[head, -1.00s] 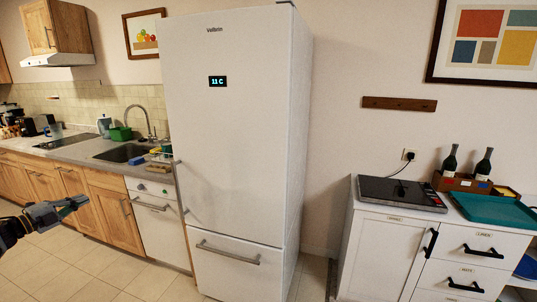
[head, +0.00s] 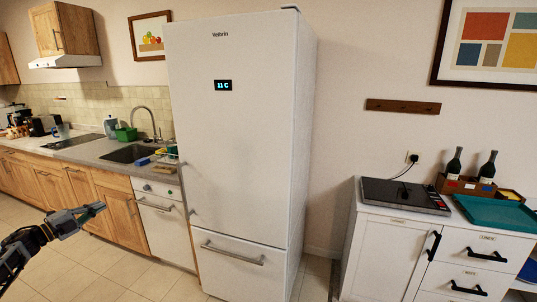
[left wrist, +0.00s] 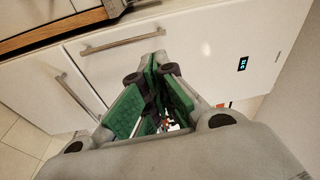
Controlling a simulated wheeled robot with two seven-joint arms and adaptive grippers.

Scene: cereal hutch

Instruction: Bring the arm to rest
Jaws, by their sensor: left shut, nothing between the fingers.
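My left gripper (head: 92,210) is at the lower left of the head view, in front of the wooden lower cabinets and apart from them. Its fingers are together with nothing between them. In the left wrist view the gripper (left wrist: 157,82) shows green finger pads, with white fronts and bar handles beyond it. My left arm (head: 28,243) comes in from the lower left corner. My right gripper is in neither view.
A tall white fridge (head: 240,150), its doors closed, stands in the middle. To its left run a sink (head: 128,153) and counter. To its right a white cabinet (head: 385,255) carries a hotplate (head: 403,194) and a teal tray (head: 495,212). Tiled floor (head: 100,268) is open below the left gripper.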

